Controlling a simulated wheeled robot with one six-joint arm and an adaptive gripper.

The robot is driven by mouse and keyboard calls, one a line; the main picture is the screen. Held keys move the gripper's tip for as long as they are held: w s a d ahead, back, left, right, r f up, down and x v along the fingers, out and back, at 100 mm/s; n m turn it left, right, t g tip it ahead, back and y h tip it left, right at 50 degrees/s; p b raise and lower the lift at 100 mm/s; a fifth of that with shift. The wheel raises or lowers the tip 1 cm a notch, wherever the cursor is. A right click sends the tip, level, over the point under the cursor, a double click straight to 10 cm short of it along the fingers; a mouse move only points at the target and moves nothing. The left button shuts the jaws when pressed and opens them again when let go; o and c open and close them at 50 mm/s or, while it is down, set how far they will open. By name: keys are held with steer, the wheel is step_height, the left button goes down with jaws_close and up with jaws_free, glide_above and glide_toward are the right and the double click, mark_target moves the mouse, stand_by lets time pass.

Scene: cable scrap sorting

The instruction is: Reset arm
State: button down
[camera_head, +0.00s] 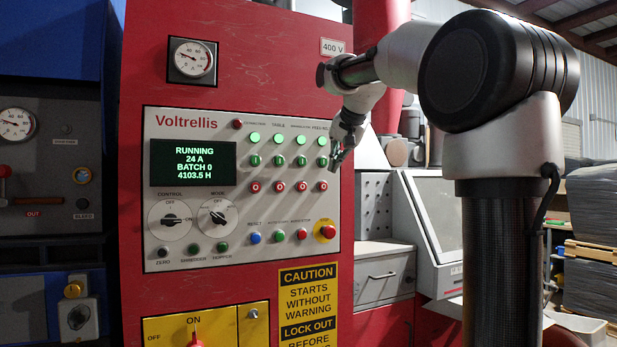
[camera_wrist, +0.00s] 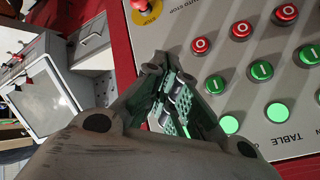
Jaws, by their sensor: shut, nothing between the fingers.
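My gripper (camera_head: 336,160) is shut and empty at the right edge of the control panel (camera_head: 160,262), close to the right-hand column of green and red buttons. My arm reaches to it from the right. In the wrist view my gripper (camera_wrist: 178,105) points toward the panel face, with red stop buttons (camera_wrist: 243,30) and green start buttons (camera_wrist: 262,70) beside it. I cannot tell from the views whether the fingertips touch the panel.
The panel's screen (camera_head: 193,163) reads RUNNING, 24 A, BATCH 0. A red emergency button (camera_head: 327,232) sits at the panel's lower right. A yellow isolator plate (camera_head: 195,330) is below. A grey drawer cabinet (camera_head: 384,277) and a slanted-window box (camera_head: 432,215) stand to the right.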

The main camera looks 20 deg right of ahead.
steer(key=s+f+n+g, duration=0.2)
steer(key=s+f+n, duration=0.25)
steer(key=f, duration=0.65)
steer(key=s+a+f+n+g, duration=0.1)
steer(key=s+a+f+n, duration=0.1)
steer(key=s+f, duration=0.7)
steer(key=s+a+f+n+g+y, duration=0.1)
steer(key=s+a+f+n, duration=0.1)
steer(key=s+f, duration=0.8)
steer(key=s+a, duration=0.1)
steer(key=s, duration=0.7)
steer(key=shift+s+f, duration=0.15)
steer(key=shift+f, duration=0.15)
